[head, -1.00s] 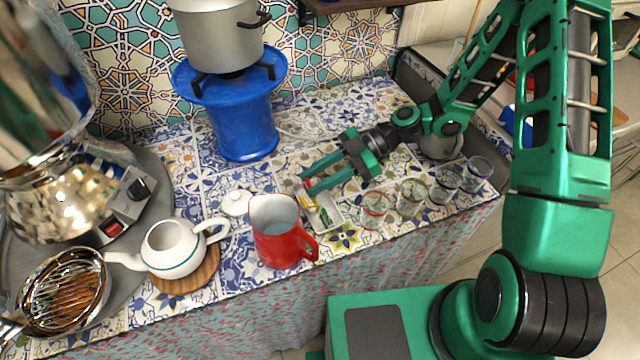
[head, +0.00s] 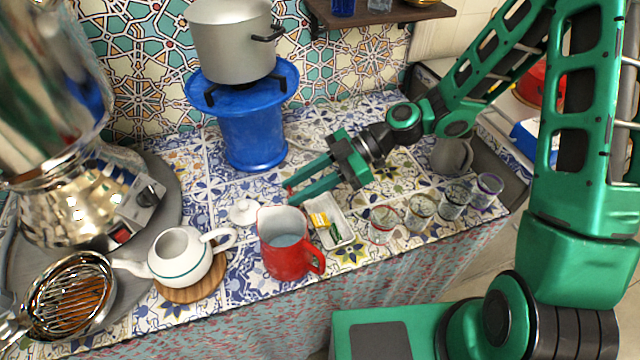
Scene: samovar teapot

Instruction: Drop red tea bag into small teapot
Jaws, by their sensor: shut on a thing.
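The small teapot (head: 180,265) is white with a thin dark line, open on top, and stands on a round wooden board at the lower left. My gripper (head: 291,193) is above the counter, behind the red pitcher and to the right of the teapot. It is shut on the red tea bag (head: 290,188), of which only a small red bit shows between the fingertips. The white lid (head: 243,211) lies on the tiles, apart from the teapot.
A red pitcher (head: 285,260) stands between teapot and tray. The white tray (head: 345,236) holds yellow and green tea bags. Several glasses (head: 420,210) stand to the right. A blue stand (head: 252,140) bears a pot (head: 232,45). A samovar (head: 75,195) and strainer (head: 70,295) are at left.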

